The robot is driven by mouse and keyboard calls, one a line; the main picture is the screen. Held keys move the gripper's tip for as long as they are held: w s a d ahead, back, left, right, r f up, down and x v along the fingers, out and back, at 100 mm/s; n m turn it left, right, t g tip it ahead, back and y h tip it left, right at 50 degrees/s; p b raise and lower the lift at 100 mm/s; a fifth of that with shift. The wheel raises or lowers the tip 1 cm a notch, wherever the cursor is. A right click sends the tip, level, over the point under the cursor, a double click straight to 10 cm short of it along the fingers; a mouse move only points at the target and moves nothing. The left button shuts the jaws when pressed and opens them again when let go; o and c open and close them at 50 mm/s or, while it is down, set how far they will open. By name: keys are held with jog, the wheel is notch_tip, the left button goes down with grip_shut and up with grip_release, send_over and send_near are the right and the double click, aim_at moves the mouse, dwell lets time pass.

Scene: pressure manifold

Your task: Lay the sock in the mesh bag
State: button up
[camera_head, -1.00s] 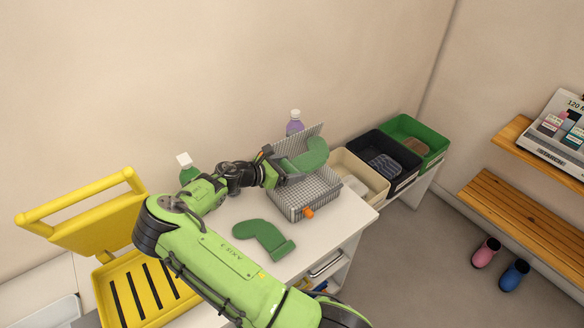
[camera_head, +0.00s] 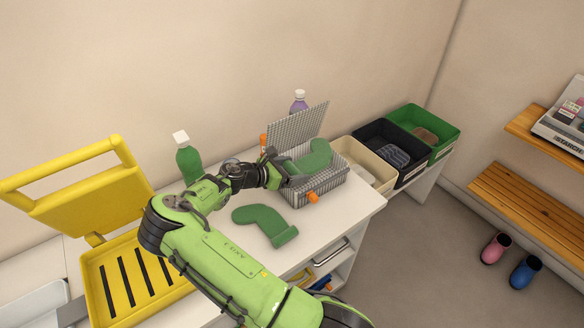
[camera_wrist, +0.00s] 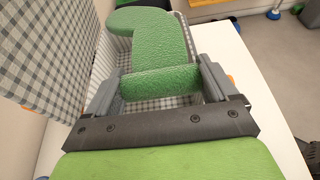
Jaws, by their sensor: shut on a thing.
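A green sock (camera_head: 314,160) is held by my gripper (camera_head: 285,173), which is shut on its cuff. In the wrist view the sock (camera_wrist: 150,50) stretches away from the fingers (camera_wrist: 158,92), over the checked inside of the mesh bag. The mesh bag (camera_head: 323,188) is a grey checked, box-like bag with its lid flap (camera_head: 298,127) raised at the back. The sock is over the bag's opening; I cannot tell whether it touches the bottom. A second green sock (camera_head: 262,221) lies flat on the white table in front of the bag.
A yellow tray with a raised lid (camera_head: 135,280) stands at the left. A green bottle (camera_head: 188,162) and a purple bottle (camera_head: 299,103) stand behind. Cream (camera_head: 378,186), black (camera_head: 412,178) and green (camera_head: 440,152) bins line the right.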

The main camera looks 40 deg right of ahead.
jog(key=shift+f+b, duration=0.3)
jog(key=shift+f, duration=0.75)
jog(key=o, duration=0.8)
jog(key=p+v, duration=0.1)
jog(key=v, duration=1.5)
jog(key=s+a+r+m+t+y, duration=0.2)
jog(key=s+a+r+m+y, duration=0.2)
jog(key=s, duration=0.5)
jog(key=s+a+r+m+t+y, duration=0.3)
jog(key=s+a+r+m+y, duration=0.2)
jog(key=s+r+m, duration=0.2)
jog(key=s+a+r+m+t+y, duration=0.2)
jog(key=s+a+r+m+y, duration=0.2)
jog(key=s, duration=0.7)
jog(key=shift+a+r+m, duration=0.25)
jog(key=shift+r+m, duration=0.15)
jog(key=shift+r, duration=0.3)
jog(key=shift+a+r+m, duration=0.25)
jog(key=shift+r+m, duration=0.15)
jog(key=shift+r, duration=0.3)
